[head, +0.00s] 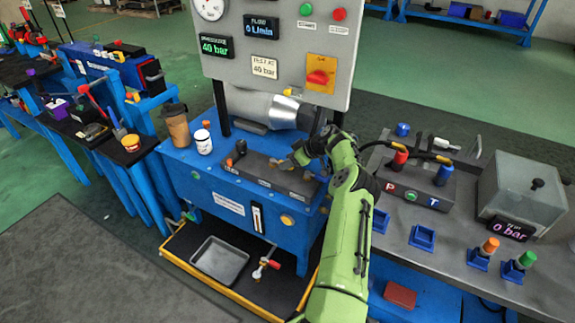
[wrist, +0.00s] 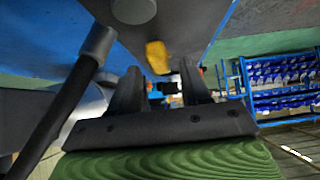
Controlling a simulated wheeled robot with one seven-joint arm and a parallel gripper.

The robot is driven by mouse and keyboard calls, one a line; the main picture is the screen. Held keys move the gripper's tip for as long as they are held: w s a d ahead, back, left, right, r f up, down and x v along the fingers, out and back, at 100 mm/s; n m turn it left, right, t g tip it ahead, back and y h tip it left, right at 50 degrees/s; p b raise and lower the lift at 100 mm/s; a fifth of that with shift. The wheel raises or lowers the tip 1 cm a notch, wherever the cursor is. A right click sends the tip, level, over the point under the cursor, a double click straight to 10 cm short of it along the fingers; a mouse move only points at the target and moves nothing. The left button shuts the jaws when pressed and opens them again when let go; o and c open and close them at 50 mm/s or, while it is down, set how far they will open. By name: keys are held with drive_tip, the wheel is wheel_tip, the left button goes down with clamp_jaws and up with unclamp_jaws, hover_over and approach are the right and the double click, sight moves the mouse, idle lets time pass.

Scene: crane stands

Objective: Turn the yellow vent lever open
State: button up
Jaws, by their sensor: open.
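A yellow piece that looks like the vent lever (wrist: 157,57) shows in the wrist view, just above the gap between my fingertips. It sits under a grey-brown surface. I cannot tell whether my fingers touch it. My gripper (wrist: 163,82) is open, with its two dark fingers apart and nothing clearly held between them. In the head view my gripper (head: 300,154) is over the dark manifold block (head: 280,174) on the blue power unit (head: 228,188). My arm and gripper hide part of that block, and the lever is not clear there.
The grey gauge panel (head: 268,88) stands close behind my gripper. A brown cup (head: 176,127) and white can (head: 203,142) stand left on the unit. In the wrist view a dark rod (wrist: 65,110) is close at left.

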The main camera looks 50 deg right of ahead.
drive_tip(key=shift+w+a+f, duration=0.15)
drive_tip(key=shift+w+f, duration=0.2)
drive_tip(key=shift+f, duration=0.05)
clamp_jaws()
